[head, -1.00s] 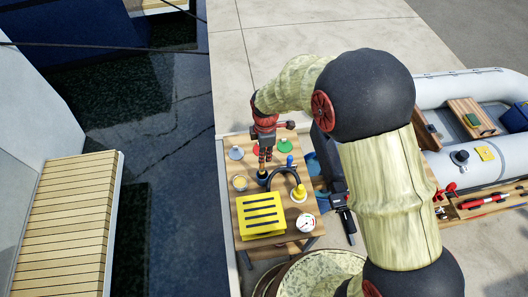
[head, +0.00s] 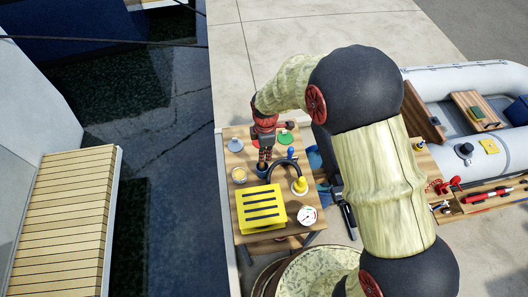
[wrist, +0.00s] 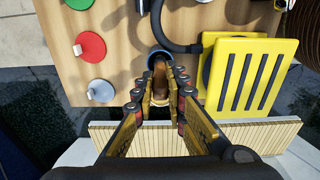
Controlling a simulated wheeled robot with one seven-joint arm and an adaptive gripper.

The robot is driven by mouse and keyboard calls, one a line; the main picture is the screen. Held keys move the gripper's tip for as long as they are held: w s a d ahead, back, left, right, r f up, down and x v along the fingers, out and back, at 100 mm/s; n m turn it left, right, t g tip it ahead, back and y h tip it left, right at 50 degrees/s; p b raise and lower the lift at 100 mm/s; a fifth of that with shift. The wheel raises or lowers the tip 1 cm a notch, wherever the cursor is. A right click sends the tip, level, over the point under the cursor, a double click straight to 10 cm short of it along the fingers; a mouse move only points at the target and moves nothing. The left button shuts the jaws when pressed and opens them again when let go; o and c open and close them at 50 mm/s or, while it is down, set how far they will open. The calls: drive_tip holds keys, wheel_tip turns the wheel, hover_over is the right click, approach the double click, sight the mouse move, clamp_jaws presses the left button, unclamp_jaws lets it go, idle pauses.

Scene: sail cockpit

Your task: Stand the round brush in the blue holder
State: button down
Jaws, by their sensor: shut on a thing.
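My gripper (wrist: 171,72) is shut on the round brush (wrist: 158,82), whose brown handle shows between the fingers in the wrist view. The blue holder (wrist: 151,53) is a round blue ring with a dark opening, directly beyond the fingertips. The brush's far end overlaps that opening and appears to be inside it; how deep it sits is hidden. In the head view my gripper (head: 265,158) points down just above the blue holder (head: 262,172), and the brush is mostly hidden by the fingers.
A yellow slotted box (head: 261,208) stands close to the holder, with a dark curved hose (head: 281,163) beside it. A yellow-topped bottle (head: 300,185), a gauge (head: 307,215), a small jar (head: 239,175) and coloured discs crowd the wooden table (head: 231,206).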

drive_tip(key=c, duration=1.7)
unclamp_jaws()
wheel_tip(320, 180, up, 12)
drive_tip(key=shift+d+r, duration=0.1)
drive_tip(key=shift+w, duration=0.1)
